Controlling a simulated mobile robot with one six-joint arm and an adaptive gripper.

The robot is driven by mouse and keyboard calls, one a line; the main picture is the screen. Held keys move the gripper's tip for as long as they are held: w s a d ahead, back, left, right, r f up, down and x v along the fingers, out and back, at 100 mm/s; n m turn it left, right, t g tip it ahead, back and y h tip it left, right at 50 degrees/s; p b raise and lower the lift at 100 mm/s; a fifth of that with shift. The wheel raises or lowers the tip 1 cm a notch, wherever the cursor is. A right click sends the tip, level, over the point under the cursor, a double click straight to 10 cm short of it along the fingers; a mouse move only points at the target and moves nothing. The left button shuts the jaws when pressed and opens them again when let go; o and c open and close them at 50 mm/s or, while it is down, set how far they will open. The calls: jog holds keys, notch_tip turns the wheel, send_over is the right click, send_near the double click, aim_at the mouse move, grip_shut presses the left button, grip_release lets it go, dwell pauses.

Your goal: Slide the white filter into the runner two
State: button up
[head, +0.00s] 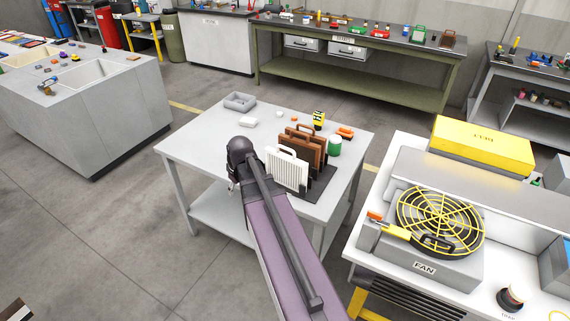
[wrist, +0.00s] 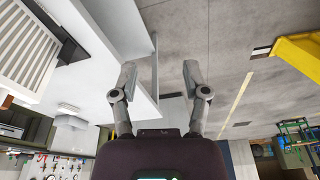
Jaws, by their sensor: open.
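The white filter (head: 288,172), a slatted panel with a top handle, stands upright at the front of a dark rack (head: 322,184) on the small grey table. Part of it also shows at the upper left of the wrist view (wrist: 25,48). My gripper (wrist: 158,76) is open and empty, its fingers spread over the table edge and floor. In the head view my arm reaches to the left of the white filter, apart from it, and mostly hides the gripper. I cannot make out which part is runner two.
Brown filters (head: 305,142) stand behind the white one. A green-and-white can (head: 335,146), a yellow item (head: 319,120) and a grey tray (head: 239,102) share the table (head: 200,140). A bench at right holds a fan unit (head: 425,255) and a yellow box (head: 483,147). The table's left part is mostly clear.

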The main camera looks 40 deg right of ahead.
jog(key=w+d+r+n+t+p, duration=0.1)
jog(key=d+r+p, duration=0.15)
jog(key=d, duration=0.45)
jog(key=w+d+r+p, duration=0.2)
jog(key=d+r, duration=0.2)
jog(key=d, duration=0.3)
jog(key=n+t+h+p, duration=0.1)
jog(key=t+p, duration=0.1)
jog(key=p, duration=0.2)
send_near(286, 148)
notch_tip(286, 148, up, 3)
jog(key=shift+s+a, duration=0.1)
jog(key=shift+s, duration=0.3)
jog(key=shift+f, duration=0.15)
jog(key=b+x, duration=0.7)
jog(key=x, duration=0.1)
jog(key=shift+f+b, duration=0.25)
jog(key=shift+b, duration=0.1)
jog(key=shift+f, duration=0.1)
jog(key=shift+b+x, duration=2.35)
jog(key=shift+x, duration=0.2)
grip_shut()
